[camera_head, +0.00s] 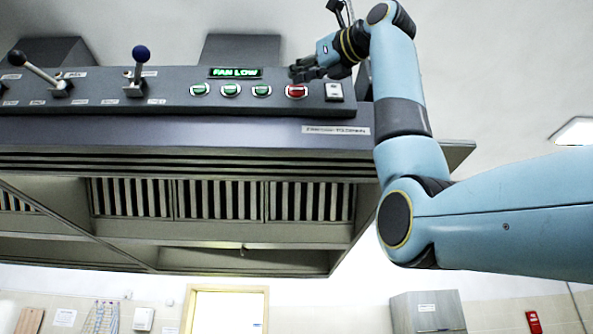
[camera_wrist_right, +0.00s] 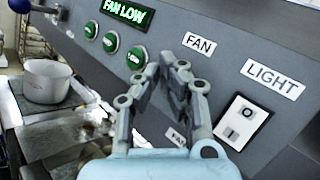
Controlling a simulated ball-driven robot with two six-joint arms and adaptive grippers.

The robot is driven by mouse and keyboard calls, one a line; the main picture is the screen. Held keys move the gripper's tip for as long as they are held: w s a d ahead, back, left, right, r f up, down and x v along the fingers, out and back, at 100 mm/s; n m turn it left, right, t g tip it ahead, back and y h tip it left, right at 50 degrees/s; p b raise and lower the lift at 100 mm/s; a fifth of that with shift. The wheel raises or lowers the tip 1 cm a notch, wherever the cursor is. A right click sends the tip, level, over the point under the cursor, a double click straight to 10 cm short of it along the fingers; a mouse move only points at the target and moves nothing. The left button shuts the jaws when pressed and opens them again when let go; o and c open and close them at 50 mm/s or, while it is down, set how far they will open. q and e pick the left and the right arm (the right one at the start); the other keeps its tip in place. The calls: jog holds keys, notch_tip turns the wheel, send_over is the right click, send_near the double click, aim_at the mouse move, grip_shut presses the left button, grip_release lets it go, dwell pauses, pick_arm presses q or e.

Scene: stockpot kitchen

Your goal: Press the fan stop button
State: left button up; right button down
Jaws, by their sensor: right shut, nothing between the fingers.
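The red stop button (camera_head: 296,91) sits on the hood's control panel in the head view, right of a row of green buttons (camera_head: 230,90). A display (camera_head: 235,73) above them reads FAN LOW; it also shows in the wrist view (camera_wrist_right: 125,13). My right gripper (camera_head: 299,74) is shut and empty, its fingertips just above the red button in the head view. In the wrist view its fingers (camera_wrist_right: 167,64) cover the place right of the green buttons (camera_wrist_right: 136,58), so the red button is hidden there. I cannot tell whether they touch it. My left gripper is out of view.
A light switch (camera_head: 334,92) sits right of the red button; it also shows in the wrist view (camera_wrist_right: 241,122). Two levers stand on the panel, one with a blue knob (camera_head: 141,54) and one with a black knob (camera_head: 17,58). A pot (camera_wrist_right: 47,80) stands below.

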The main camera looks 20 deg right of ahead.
jog(key=shift+w+d, duration=0.15)
jog(key=shift+w, duration=0.25)
jog(key=shift+w+d, duration=0.1)
jog(key=shift+w, duration=0.25)
dwell(0.7)
jog(key=shift+s, duration=0.1)
jog(key=shift+s+a+b, duration=0.25)
jog(key=shift+s+b, duration=0.1)
jog(key=shift+s, duration=0.35)
jog(key=s+b, duration=0.1)
jog(key=s, duration=0.1)
jog(key=s+a+b, duration=0.1)
jog(key=s, duration=0.1)
jog(key=shift+s+a, duration=0.2)
jog(key=shift+s, duration=0.2)
dwell(0.9)
